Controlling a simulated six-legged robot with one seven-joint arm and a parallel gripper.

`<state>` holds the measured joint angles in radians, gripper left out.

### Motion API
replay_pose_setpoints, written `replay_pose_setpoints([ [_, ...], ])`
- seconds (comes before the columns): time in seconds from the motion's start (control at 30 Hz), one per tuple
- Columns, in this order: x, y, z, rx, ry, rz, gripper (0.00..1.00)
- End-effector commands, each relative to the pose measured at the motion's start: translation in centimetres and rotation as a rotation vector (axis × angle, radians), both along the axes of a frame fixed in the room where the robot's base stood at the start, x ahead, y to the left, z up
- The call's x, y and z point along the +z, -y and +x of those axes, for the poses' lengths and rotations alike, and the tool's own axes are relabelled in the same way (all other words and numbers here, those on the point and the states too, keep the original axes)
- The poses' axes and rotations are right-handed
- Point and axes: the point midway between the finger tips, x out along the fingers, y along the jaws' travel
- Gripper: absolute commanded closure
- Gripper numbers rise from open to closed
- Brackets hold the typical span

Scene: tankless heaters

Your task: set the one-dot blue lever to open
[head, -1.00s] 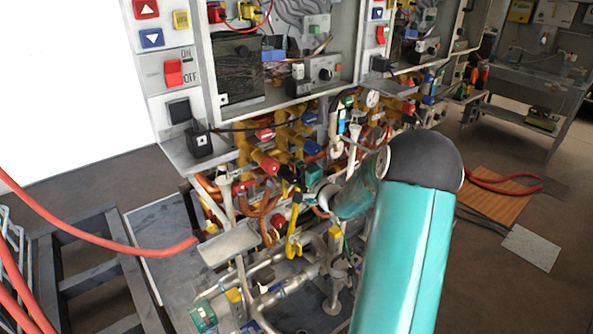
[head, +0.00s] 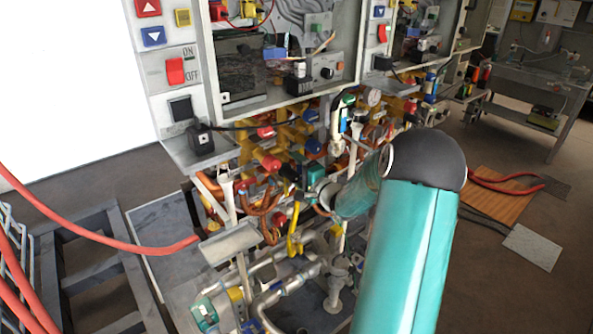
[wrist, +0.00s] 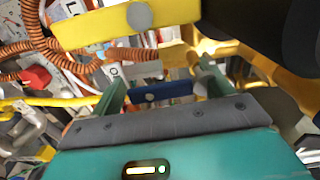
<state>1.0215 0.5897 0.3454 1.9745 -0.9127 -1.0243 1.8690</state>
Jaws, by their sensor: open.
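In the wrist view, a short blue lever (wrist: 164,92) with a small pale dot lies crosswise just beyond my gripper (wrist: 162,86). My gripper is open, with its two green-grey fingers at either end of the lever, and nothing is held. Whether the fingers touch the lever, I cannot tell. In the head view, my gripper (head: 297,188) is among the pipes, partly hidden by piping and my own arm; the blue lever cannot be made out there.
A wide yellow bar (wrist: 130,22) with a grey round spot crosses close above in the wrist view. Orange corrugated hoses (wrist: 42,40) and yellow pipes crowd around. A yellow lever (head: 294,232) hangs below my gripper. A red hose (head: 100,238) runs at left.

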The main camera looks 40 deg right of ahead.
Motion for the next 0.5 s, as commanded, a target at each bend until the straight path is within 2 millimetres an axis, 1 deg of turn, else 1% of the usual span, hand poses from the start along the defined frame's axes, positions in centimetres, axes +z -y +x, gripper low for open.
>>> replay_pose_setpoints([
  [0.07,0.1,0.1,-0.6,-0.001,0.000,-0.001,0.21],
  [0.17,0.0,0.2,-2.0,-0.003,-0.001,0.000,0.21],
  [0.5,0.0,0.3,-9.4,-0.003,-0.002,0.000,0.21],
])
